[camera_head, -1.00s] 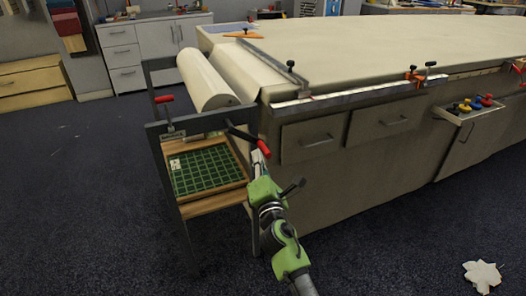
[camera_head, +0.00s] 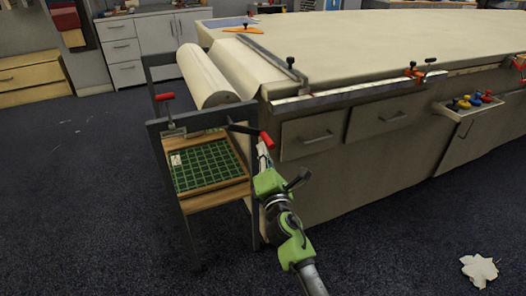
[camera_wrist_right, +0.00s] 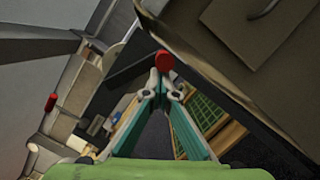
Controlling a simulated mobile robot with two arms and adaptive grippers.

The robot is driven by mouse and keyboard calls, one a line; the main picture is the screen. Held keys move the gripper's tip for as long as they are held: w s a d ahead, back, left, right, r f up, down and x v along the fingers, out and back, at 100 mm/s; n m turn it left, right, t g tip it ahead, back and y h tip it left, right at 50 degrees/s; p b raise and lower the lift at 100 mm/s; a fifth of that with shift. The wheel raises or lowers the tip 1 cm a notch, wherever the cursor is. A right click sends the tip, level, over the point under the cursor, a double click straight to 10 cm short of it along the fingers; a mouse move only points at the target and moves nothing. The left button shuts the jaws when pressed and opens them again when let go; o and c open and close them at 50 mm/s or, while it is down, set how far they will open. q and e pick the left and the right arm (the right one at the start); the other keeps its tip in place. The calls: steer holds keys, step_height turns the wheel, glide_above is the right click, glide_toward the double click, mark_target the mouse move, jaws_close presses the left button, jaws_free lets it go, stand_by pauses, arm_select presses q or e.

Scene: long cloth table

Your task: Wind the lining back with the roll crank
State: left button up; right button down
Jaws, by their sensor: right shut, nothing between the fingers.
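The roll of pale lining (camera_head: 206,78) lies across a dark metal stand at the near left end of the table, with lining running from it onto the cloth. The roll crank's dark arm (camera_head: 243,128) sticks out to the right of the stand and ends in a red handle (camera_head: 266,138). My right gripper (camera_head: 262,150) is shut and empty, with its fingertips just below the red handle. In the right wrist view the red handle (camera_wrist_right: 164,60) is right at the closed fingertips (camera_wrist_right: 161,84); I cannot tell whether they touch. My left gripper is out of view.
A second red handle (camera_head: 165,97) sits on a clamp at the stand's left post. A green gridded tray (camera_head: 207,168) lies on the stand's shelf. A metal rail (camera_head: 350,97) runs along the table edge above drawers. Crumpled paper (camera_head: 479,271) lies on the floor.

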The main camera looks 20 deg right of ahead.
mark_target(270, 143)
steer(key=shift+d+r+n, duration=0.25)
steer(key=shift+n, duration=0.15)
stand_by(0.3)
